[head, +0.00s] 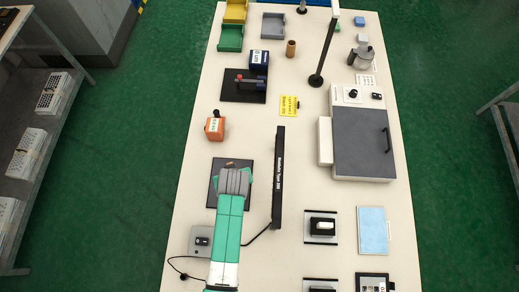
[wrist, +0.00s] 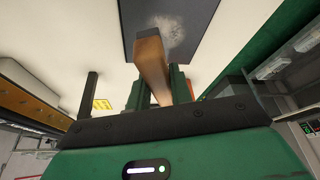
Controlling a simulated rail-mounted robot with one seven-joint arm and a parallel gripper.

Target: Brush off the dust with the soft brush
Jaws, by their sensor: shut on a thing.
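The wooden handle of the brush (wrist: 150,62) stands between my gripper's fingers in the wrist view. My gripper (wrist: 160,88) is shut on it. The handle points toward a dark square plate (wrist: 135,14), and its bristles cannot be made out. A pale, speckled patch of dust (wrist: 182,35) lies on the plate beside the far end of the handle. In the head view my gripper (head: 233,180) is above the dark plate (head: 214,185) and covers much of it. The brush and dust are mostly hidden there, and I cannot tell whether the bristles touch the plate.
A long black bar (head: 279,175) lies just right of the plate. An orange box (head: 215,127) is behind it, and a grey box with a cable (head: 201,241) is in front. A grey-lidded machine (head: 362,140) stands at the right. Bare table lies left of the plate.

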